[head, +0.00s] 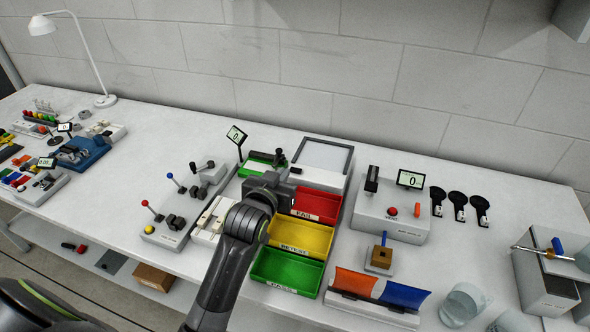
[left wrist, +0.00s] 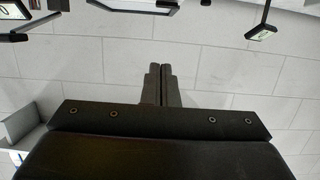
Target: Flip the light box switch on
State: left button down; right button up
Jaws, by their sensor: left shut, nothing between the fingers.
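My left gripper (head: 290,179) is over the bench, just in front of and left of the light box, above the coloured bins. Its fingers are shut and empty, and they show closed together in the left wrist view (left wrist: 163,84). I cannot tell whether they touch anything. My right gripper is not in view.
Red (head: 318,206), yellow (head: 299,238) and green (head: 286,270) bins stand below my left gripper. A grey box with a red button (head: 392,211) and a display is to the right. A small display on a stalk (head: 236,135) stands left of the light box.

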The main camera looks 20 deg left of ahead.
pick_arm(q)
jog(key=shift+w, duration=0.15)
jog(key=p, duration=0.2)
send_over(295, 170)
jog(key=s, duration=0.2)
notch_tip(295, 170, down, 2)
jog(key=shift+d+f, duration=0.2)
jog(key=shift+f, duration=0.9)
jog(key=shift+d+f, duration=0.2)
jog(key=shift+f, duration=0.85)
